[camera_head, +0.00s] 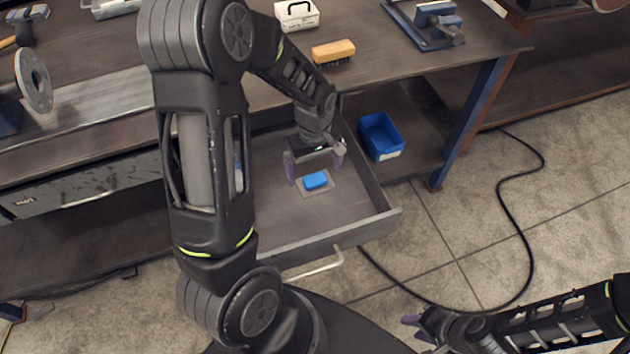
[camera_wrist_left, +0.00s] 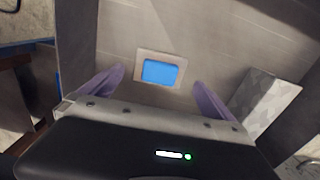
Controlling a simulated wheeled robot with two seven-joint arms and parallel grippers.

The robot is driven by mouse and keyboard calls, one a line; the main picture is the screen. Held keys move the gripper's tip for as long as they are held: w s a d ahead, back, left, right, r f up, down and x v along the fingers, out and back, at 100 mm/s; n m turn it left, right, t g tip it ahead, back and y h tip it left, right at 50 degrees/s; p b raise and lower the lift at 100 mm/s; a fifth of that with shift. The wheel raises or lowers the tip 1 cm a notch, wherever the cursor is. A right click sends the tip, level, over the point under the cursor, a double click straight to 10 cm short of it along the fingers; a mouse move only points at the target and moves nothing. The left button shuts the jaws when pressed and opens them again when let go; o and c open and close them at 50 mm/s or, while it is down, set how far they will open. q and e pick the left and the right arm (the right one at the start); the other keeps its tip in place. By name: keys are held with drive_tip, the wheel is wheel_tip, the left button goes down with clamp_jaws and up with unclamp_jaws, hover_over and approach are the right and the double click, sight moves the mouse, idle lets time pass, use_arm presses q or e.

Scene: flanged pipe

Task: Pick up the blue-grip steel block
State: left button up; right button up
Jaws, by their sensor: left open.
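The blue-grip steel block (camera_head: 316,181) lies in the open drawer, its blue top facing up on a pale square base. In the left wrist view the block (camera_wrist_left: 160,71) sits ahead of and between the two purple fingertips. My left gripper (camera_head: 315,165) is open and empty, above the drawer floor and just behind the block in the head view, apart from it as far as I can see. My right gripper (camera_head: 424,325) is at the lower right, away from the drawer; its jaw state is unclear.
A blue bin (camera_head: 380,136) stands on the shelf to the right. On the bench above are a brush (camera_head: 333,51), a white box (camera_head: 296,15) and a vise (camera_head: 436,24).

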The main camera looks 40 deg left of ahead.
sight(315, 179)
use_arm(q)
wheel_tip(315, 179, down, 4)
drive_tip(key=shift+f, duration=0.1)
idle(0.6)
drive_tip(key=c, duration=1.9)
drive_tip(key=shift+w, duration=0.1)
wheel_tip(315, 179, up, 10)
drive_tip(key=shift+r, duration=0.15)
